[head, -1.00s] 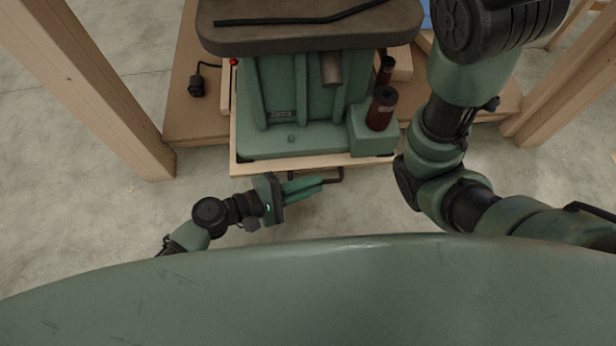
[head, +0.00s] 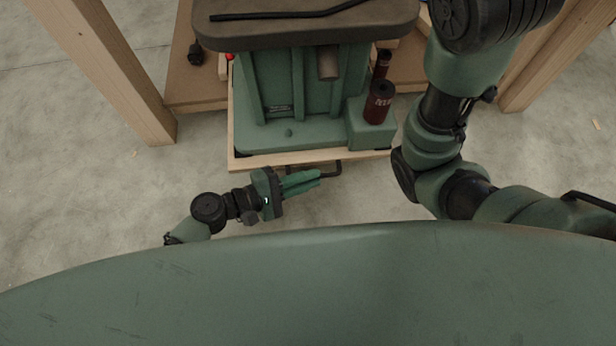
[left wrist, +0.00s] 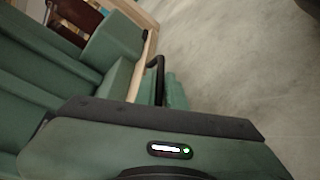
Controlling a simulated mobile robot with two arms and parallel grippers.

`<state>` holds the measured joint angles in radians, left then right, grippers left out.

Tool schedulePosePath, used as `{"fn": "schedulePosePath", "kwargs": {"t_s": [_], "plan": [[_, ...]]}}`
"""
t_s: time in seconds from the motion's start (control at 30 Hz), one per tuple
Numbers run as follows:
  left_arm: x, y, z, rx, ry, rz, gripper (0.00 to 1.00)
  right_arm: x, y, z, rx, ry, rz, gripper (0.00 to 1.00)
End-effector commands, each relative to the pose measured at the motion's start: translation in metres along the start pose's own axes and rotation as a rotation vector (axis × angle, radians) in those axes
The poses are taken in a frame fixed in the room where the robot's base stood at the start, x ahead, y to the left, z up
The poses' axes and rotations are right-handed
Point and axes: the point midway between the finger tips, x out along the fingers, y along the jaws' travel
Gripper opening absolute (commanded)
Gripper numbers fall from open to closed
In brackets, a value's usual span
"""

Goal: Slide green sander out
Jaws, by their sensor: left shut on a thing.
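The green sander (head: 300,95) stands upright on a wood-edged tray (head: 250,163), partly out past the front of the lower shelf. A dark bent handle (head: 338,168) is on the tray's front; it also shows in the left wrist view (left wrist: 156,75). My left gripper (head: 312,178) is in front of the tray, its green fingers shut on the handle. The fingers hide part of the handle. In the left wrist view, a fingertip (left wrist: 175,92) shows beside the handle. My right arm reaches up at the right; its gripper is out of frame.
Wooden legs stand left (head: 110,65) and right (head: 550,60) of the sander. The brown shelf (head: 190,95) holds a black plug (head: 196,55) at left. Dark red cylinders (head: 379,102) stand at the sander's right. The concrete floor in front is clear.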

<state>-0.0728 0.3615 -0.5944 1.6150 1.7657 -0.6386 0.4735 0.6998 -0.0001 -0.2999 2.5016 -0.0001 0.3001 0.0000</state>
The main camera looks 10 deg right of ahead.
Motion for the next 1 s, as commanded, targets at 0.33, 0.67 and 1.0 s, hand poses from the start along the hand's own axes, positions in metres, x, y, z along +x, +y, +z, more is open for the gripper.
{"fn": "schedulePosePath", "kwargs": {"t_s": [0.33,0.67,1.0], "plan": [[0.0,-0.006,0.001,-0.004,-0.002,-0.01,0.3,-0.001,0.0,0.001,0.0,-0.003,0.0,0.36],[-0.001,-0.002,0.0,-0.002,0.0,-0.003,0.33,0.0,0.0,0.002,0.0,-0.003,0.0,0.36],[-0.05,0.0,0.002,-0.005,0.001,-0.006,0.33,0.02,0.004,0.009,0.0,-0.002,0.0,0.36]]}}
